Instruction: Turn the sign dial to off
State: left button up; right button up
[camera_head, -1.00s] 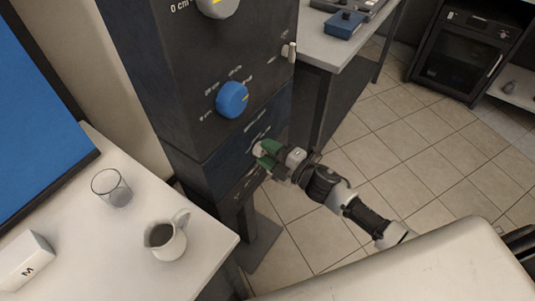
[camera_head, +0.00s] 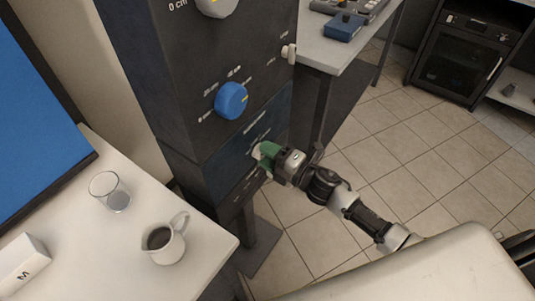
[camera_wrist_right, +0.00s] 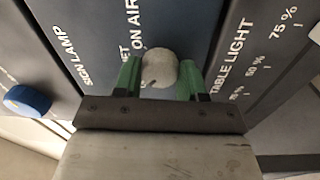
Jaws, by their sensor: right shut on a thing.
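The sign dial (camera_wrist_right: 160,68) is a small pale grey knob on the dark panel, by the labels SIGN LAMP and ON AIR. A small dark mark shows near its lower edge in the right wrist view. My right gripper (camera_wrist_right: 160,78) has its green fingers on both sides of the dial and is shut on it. In the head view my right gripper (camera_head: 266,154) reaches the lower front of the dark cabinet and mostly hides the dial. The OFF label cannot be made out. My left gripper is not in view.
A blue dial (camera_head: 231,100) sits higher on the cabinet (camera_head: 165,75), with a grey knob (camera_head: 217,5) above it. A white side knob (camera_head: 289,53) sticks out at right. A white table (camera_head: 75,235) at left holds a glass (camera_head: 110,192) and a jug (camera_head: 164,241).

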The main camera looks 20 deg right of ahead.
jog(key=o, duration=0.9)
jog(key=b+v, duration=0.1)
jog(key=v, duration=0.9)
jog(key=shift+s+d, duration=0.3)
